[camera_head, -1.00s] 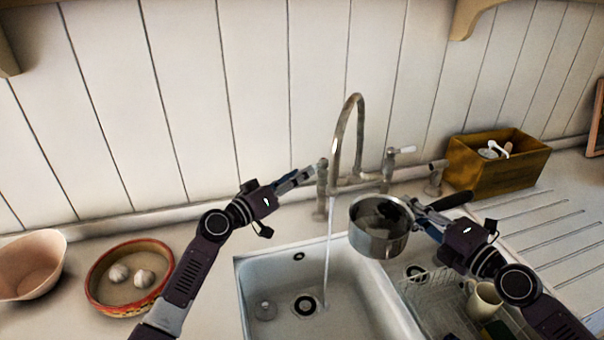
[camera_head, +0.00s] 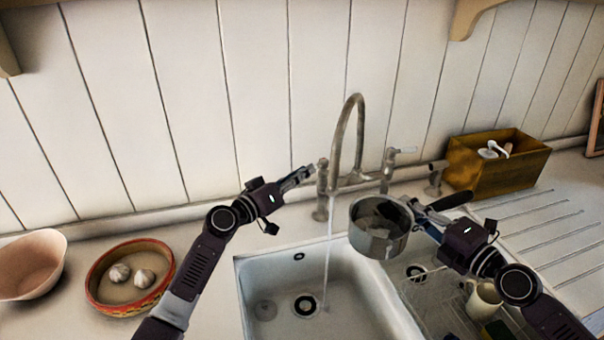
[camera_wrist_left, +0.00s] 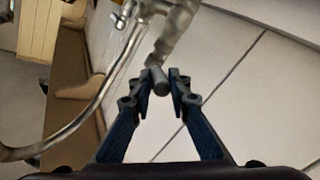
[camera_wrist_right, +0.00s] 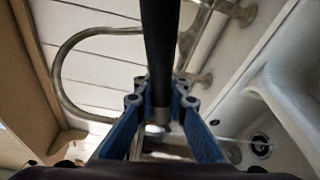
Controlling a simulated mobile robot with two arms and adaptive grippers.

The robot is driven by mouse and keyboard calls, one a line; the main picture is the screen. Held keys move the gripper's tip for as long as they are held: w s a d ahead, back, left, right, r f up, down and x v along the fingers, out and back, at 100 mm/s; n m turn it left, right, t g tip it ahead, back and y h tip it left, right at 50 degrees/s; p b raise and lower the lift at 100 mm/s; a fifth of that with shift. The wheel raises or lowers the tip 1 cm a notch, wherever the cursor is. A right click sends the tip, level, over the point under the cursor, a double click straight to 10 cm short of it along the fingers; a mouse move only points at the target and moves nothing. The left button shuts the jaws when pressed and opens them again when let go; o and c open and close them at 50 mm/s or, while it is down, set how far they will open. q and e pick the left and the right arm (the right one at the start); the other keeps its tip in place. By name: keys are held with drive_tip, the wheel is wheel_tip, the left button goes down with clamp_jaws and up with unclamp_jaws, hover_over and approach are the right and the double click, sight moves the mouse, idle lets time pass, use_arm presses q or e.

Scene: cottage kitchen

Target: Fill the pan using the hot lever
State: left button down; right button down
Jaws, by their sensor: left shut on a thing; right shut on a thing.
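The metal pan (camera_head: 380,240) is held over the right side of the sink basin, to the right of the stream. My right gripper (camera_head: 420,208) is shut on the pan's dark handle (camera_head: 452,200), which also shows in the right wrist view (camera_wrist_right: 158,50). My left gripper (camera_head: 300,176) is shut on the left tap lever (camera_wrist_left: 160,84), at the left of the faucet (camera_head: 350,130). A thin stream of water (camera_head: 327,250) falls from the spout into the basin, apart from the pan. The right lever (camera_head: 402,150) has a white handle.
The white sink (camera_head: 262,275) has a drain at its bottom. A wire rack (camera_head: 425,300) and a cream mug (camera_head: 484,302) are at right. A wooden box (camera_head: 500,172) stands behind the drainboard. A red-rimmed bowl (camera_head: 95,290) with garlic and a pink bowl (camera_head: 30,265) are at left.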

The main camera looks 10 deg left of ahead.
use_arm(q)
drive_tip(key=shift+f, duration=0.1)
drive_tip(key=shift+s+d+f+n+y, duration=0.15)
drive_tip(key=shift+s+d+n+y, duration=0.1)
drive_tip(key=shift+n+y, duration=0.3)
drive_tip(key=shift+s+d+r+n+t+y, duration=0.2)
drive_tip(key=shift+d+n+t+y, duration=0.1)
drive_tip(key=shift+n+t+y, duration=0.25)
drive_tip(key=shift+s+d+r+n+t+y, duration=0.15)
drive_tip(key=shift+d+n+t+y, duration=0.15)
drive_tip(key=shift+y, duration=0.4)
drive_tip(key=shift+f+t+y, duration=0.1)
drive_tip(key=shift+t+y, duration=0.15)
drive_tip(key=shift+y, duration=0.05)
drive_tip(key=shift+a, duration=0.1)
drive_tip(key=c, duration=1.8)
unclamp_jaws()
drive_tip(key=shift+w, duration=0.1)
drive_tip(key=v, duration=1.2)
